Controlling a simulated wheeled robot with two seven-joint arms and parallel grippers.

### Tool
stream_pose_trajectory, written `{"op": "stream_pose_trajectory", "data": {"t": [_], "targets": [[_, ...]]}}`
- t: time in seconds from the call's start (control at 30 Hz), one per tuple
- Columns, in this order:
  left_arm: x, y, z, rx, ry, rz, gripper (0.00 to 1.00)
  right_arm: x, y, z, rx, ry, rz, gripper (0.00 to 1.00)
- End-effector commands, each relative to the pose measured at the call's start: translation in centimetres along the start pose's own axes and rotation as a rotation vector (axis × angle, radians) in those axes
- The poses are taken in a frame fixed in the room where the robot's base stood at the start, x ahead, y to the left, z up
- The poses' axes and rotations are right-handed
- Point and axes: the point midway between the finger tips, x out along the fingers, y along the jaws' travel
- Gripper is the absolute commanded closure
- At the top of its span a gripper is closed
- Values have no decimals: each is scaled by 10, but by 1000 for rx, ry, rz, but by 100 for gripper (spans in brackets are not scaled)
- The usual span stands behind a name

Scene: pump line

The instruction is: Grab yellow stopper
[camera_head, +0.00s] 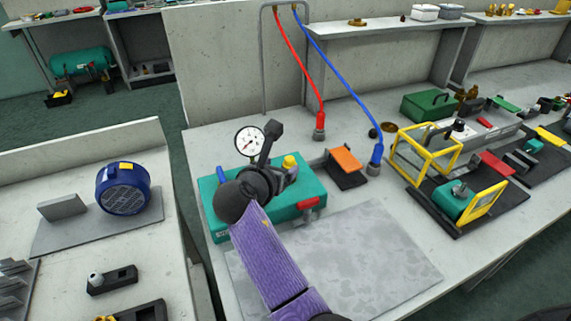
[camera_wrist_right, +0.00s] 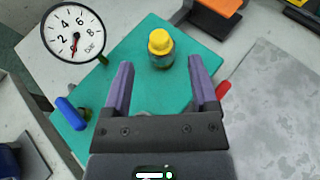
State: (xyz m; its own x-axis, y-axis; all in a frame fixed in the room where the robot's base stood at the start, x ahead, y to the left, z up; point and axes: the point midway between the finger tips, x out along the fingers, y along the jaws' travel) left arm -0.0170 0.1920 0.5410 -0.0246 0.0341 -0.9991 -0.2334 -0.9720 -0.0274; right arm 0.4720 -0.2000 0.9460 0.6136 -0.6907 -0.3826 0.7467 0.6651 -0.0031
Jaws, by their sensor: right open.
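The yellow stopper (camera_head: 290,161) sits upright on the teal pump block (camera_head: 312,190), towards its back edge. My left gripper does not show.
A round pressure gauge (camera_head: 250,141) stands left of the stopper, and a red part (camera_head: 308,203) sits at the block's front. An orange-topped black box (camera_head: 345,162) is to the right. Red (camera_head: 298,70) and blue hoses (camera_head: 340,85) come down behind. A bare grey plate (camera_head: 370,245) lies in front.

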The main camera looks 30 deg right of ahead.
Motion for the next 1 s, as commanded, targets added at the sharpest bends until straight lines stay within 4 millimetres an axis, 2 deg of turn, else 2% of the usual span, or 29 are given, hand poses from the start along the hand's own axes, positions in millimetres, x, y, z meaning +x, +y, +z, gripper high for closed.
{"op": "stream_pose_trajectory", "data": {"t": [0.1,0.23,0.33,0.5,0.57,0.87,1.0], "targets": [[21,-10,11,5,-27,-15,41,26,1,-8,2,1,-2,25],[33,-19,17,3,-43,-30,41,49,1,-6,1,0,0,25],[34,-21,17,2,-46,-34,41,55,1,-3,3,1,0,25],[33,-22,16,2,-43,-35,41,54,1,-1,3,0,2,25],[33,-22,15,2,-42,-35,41,54,1,-1,3,0,2,35],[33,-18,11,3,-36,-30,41,54,1,-1,3,1,2,99],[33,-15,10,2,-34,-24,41,54,1,-1,3,0,2,100]]}}
